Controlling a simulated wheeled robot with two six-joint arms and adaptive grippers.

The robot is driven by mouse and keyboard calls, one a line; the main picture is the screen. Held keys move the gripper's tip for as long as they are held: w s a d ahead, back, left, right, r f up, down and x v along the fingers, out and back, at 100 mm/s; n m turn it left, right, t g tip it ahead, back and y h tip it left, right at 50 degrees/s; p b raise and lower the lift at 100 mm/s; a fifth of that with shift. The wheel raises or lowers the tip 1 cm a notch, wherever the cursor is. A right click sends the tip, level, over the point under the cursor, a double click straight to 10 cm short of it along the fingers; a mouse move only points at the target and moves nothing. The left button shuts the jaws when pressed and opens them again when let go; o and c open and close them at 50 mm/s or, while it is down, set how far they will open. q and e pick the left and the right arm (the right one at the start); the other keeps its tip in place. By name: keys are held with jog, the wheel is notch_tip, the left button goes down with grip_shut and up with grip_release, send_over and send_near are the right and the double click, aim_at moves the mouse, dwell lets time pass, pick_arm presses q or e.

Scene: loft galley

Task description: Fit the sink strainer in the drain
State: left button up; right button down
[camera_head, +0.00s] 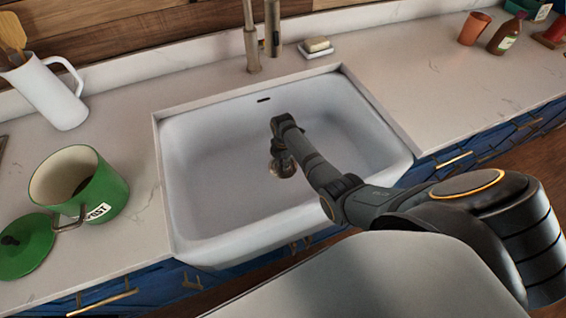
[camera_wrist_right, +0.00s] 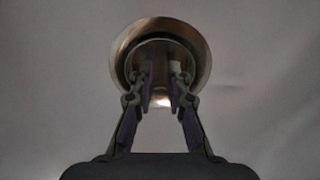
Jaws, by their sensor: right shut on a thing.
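The white sink (camera_head: 215,165) is set into the counter in the head view. My right gripper (camera_head: 279,153) reaches down into its basin, over the drain area. In the right wrist view my right gripper (camera_wrist_right: 162,90) is shut on the sink strainer (camera_wrist_right: 160,55), a small round metal piece between the fingertips. A wider round metal rim (camera_wrist_right: 203,60) shows around it. I cannot tell whether this rim belongs to the strainer or the drain, nor whether the strainer is seated. In the head view, round metal (camera_head: 285,169) shows below the gripper, partly hidden by it. My left gripper is out of view.
The faucet (camera_head: 251,40) stands behind the sink, with a soap dish (camera_head: 316,53) beside it. A green pot (camera_head: 105,190), its lid (camera_head: 28,245) and a white pitcher (camera_head: 50,95) stand left. A terracotta cup (camera_head: 473,29) and bottle (camera_head: 505,38) stand far right. The basin's left side is clear.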

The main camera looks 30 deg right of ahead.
jog(key=c, duration=1.2)
grip_release()
notch_tip(320, 180, up, 12)
